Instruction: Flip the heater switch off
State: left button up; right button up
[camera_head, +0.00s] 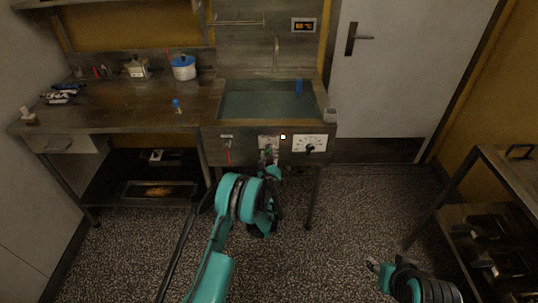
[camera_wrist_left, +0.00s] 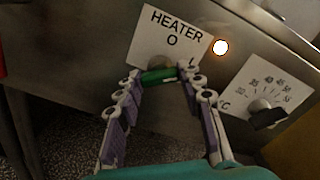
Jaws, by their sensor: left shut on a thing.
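The heater switch (camera_wrist_left: 159,77) shows as a short green lever below a white plate (camera_wrist_left: 172,40) marked HEATER, O and I. My left gripper (camera_head: 267,160) is at the front of the sink unit; in the left wrist view its fingertips (camera_wrist_left: 161,80) are shut on the green lever from both sides. The fingers hide part of the lever and plate, so I cannot tell its setting. The indicator light (camera_wrist_left: 221,47) beside the plate glows white. It also shows in the head view (camera_head: 283,137). My right gripper (camera_head: 373,267) is low at the bottom right, too small to judge.
A temperature dial (camera_wrist_left: 264,112) is right of the switch and a red lever (camera_head: 228,155) is to its left. The water-filled basin (camera_head: 322,100) is above, with a lit display (camera_head: 304,26) behind. A workbench (camera_head: 110,118) stands left, a metal rack (camera_head: 470,170) right.

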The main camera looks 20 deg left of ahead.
pick_arm(q)
jog(key=n, duration=1)
jog(key=shift+n, duration=0.4)
dwell(0.4)
jog(key=o, duration=1.2)
jog(key=shift+c, duration=0.2)
jog(key=shift+r, duration=0.1)
